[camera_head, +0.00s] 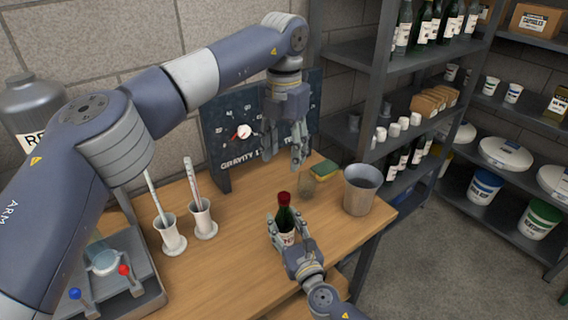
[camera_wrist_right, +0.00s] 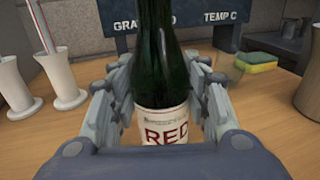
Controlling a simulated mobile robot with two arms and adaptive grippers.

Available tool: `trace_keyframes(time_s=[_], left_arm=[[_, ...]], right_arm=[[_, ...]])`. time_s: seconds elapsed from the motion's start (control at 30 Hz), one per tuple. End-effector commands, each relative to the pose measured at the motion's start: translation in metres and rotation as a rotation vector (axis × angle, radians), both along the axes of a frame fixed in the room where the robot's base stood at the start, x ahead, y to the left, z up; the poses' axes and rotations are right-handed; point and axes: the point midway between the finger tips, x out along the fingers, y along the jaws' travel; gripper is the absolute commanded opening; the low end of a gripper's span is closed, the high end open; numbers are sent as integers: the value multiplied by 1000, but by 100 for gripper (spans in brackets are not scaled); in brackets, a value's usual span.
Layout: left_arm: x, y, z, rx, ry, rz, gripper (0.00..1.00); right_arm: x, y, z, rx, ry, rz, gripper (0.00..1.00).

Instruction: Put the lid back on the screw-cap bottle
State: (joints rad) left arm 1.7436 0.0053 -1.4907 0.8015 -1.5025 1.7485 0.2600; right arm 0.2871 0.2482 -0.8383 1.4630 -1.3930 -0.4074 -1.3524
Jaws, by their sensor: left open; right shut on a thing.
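A dark green bottle (camera_head: 287,216) with a white label stands upright on the wooden table. A red cap (camera_head: 284,197) sits at the top of its neck; whether it is screwed tight I cannot tell. My right gripper (camera_head: 287,238) is shut around the bottle's body. In the right wrist view the bottle (camera_wrist_right: 165,65) stands between both fingers of the right gripper (camera_wrist_right: 165,95), its label reads "RED", and its top is cut off by the frame. My left gripper (camera_head: 283,160) is open and empty, pointing down above and behind the bottle, apart from the cap.
A metal bucket (camera_head: 361,190), a clear glass (camera_head: 307,185) and a yellow-green sponge (camera_head: 324,171) stand to the right of the bottle. Two white cylinders (camera_head: 203,220) (camera_head: 171,236) holding sticks stand at left. A dark gauge board (camera_head: 232,135) is behind. Bare table lies left of the bottle.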

Motion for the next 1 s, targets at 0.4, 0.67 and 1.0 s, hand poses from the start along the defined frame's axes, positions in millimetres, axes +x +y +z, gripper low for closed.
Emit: trace_keyframes(time_s=[0.4, 0.67, 1.0], left_arm=[[0, 0, 2, -1, 1, -1, 47], [0, 0, 2, -1, 1, -1, 47], [0, 0, 2, -1, 1, -1, 47]], right_arm=[[-1, 0, -1, -1, 2, 0, 66], [0, 0, 0, 0, 1, 0, 67], [-28, -11, -2, 0, 3, 1, 67]])
